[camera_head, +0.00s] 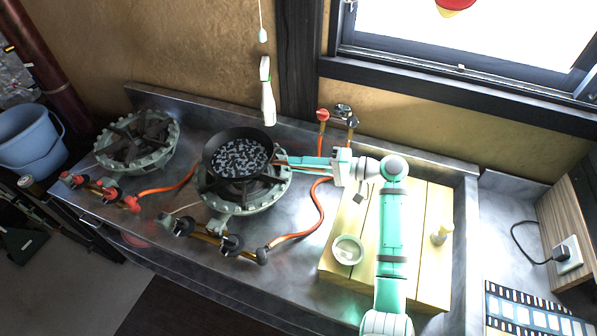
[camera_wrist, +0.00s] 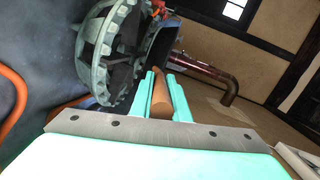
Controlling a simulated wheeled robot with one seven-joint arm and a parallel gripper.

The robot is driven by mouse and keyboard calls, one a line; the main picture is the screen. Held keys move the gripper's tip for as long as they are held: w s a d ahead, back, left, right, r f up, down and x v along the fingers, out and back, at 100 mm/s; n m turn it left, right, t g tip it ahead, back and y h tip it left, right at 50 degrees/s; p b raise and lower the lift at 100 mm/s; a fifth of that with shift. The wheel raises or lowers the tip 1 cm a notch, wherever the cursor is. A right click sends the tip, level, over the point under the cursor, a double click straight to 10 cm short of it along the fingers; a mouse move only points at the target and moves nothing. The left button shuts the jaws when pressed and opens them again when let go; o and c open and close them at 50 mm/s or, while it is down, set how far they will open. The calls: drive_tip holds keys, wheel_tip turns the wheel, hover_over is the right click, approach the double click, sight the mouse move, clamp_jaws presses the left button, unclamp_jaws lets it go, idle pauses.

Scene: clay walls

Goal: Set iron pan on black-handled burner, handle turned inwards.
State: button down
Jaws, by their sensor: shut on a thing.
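The dark iron pan (camera_head: 238,156) is over the black-handled burner (camera_head: 252,203), towards its back and left edge. The pan's inside has a grey speckled look. Its handle points right, towards my gripper (camera_head: 285,163). In the wrist view, my gripper (camera_wrist: 162,98) is shut on the brown handle (camera_wrist: 161,100), and the pan's dark side (camera_wrist: 160,45) shows beyond, beside the burner's toothed ring (camera_wrist: 100,60). I cannot tell whether the pan touches the burner. The black valve handles (camera_head: 232,243) are at the burner's front.
A second burner (camera_head: 137,142) with red valve handles (camera_head: 110,193) stands to the left. Orange hoses (camera_head: 318,208) curve across the counter. A wooden board (camera_head: 428,250) with a small bowl (camera_head: 348,250) lies right, under my arm.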

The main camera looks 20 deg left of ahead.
drive_tip(key=shift+w+a+f, duration=0.15)
drive_tip(key=shift+w+f, duration=0.05)
drive_tip(key=shift+f, duration=0.6)
drive_tip(key=shift+w+a+f, duration=0.2)
drive_tip(key=shift+w+f, duration=0.05)
drive_tip(key=shift+f, duration=0.6)
drive_tip(key=shift+w+a+f, duration=0.15)
drive_tip(key=shift+w+f, duration=0.05)
drive_tip(key=shift+f, duration=0.7)
drive_tip(key=c, duration=1.7)
unclamp_jaws()
drive_tip(key=shift+f, duration=0.1)
